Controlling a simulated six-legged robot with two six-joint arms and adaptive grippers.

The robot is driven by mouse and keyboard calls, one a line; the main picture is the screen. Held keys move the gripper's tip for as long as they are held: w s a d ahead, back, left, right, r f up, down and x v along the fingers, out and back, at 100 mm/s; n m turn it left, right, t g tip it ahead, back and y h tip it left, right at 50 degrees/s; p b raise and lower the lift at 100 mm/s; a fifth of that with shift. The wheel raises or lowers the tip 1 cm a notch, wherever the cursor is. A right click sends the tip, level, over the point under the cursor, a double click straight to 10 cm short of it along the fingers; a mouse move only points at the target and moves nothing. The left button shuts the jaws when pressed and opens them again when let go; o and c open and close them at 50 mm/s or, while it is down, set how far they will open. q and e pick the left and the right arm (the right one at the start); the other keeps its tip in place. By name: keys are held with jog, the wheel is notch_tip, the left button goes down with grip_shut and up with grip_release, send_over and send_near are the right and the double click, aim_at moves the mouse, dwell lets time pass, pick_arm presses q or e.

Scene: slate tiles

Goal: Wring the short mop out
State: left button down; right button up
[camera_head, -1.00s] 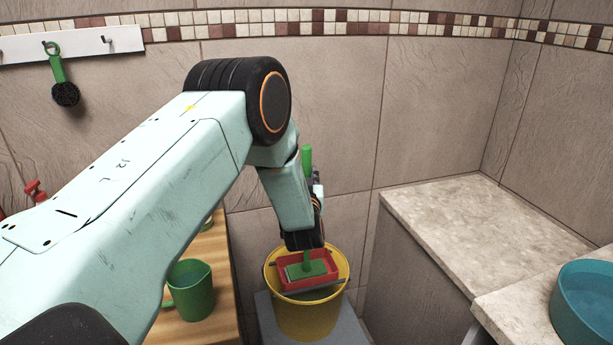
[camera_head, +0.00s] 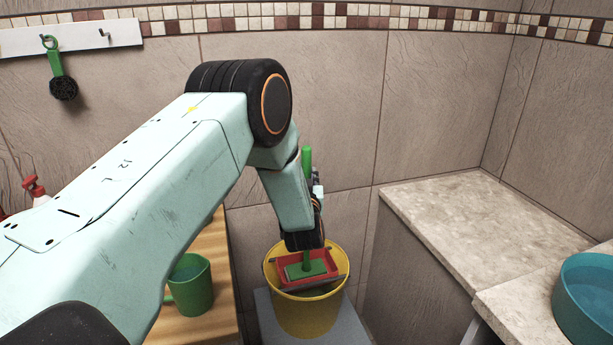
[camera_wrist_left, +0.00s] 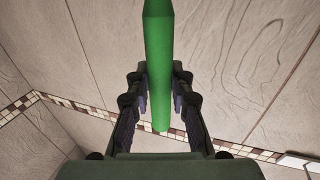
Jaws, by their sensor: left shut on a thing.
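The short mop has a green handle (camera_head: 307,160) and a green head (camera_head: 306,269). Its head sits in a red wringer tray (camera_head: 322,281) at the top of a yellow bucket (camera_head: 308,317). My left gripper (camera_head: 305,243) is shut on the mop's handle above the head, and the handle stands roughly upright. In the left wrist view the green handle (camera_wrist_left: 158,70) runs between the fingers of my left gripper (camera_wrist_left: 160,105). The mop's underside is hidden in the wringer. My right gripper is not in view.
The bucket stands on a grey block (camera_head: 268,325). A wooden surface (camera_head: 212,255) with a green mug (camera_head: 191,288) is to its left. A stone counter (camera_head: 480,220) and a blue basin (camera_head: 588,300) are to the right. A brush (camera_head: 62,80) hangs from a white rail (camera_head: 75,38).

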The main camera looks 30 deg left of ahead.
aim_at(307, 147)
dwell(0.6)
pick_arm(q)
jog(key=shift+r+p, duration=5.1)
jog(key=shift+r, duration=1.5)
jog(key=shift+f, duration=0.1)
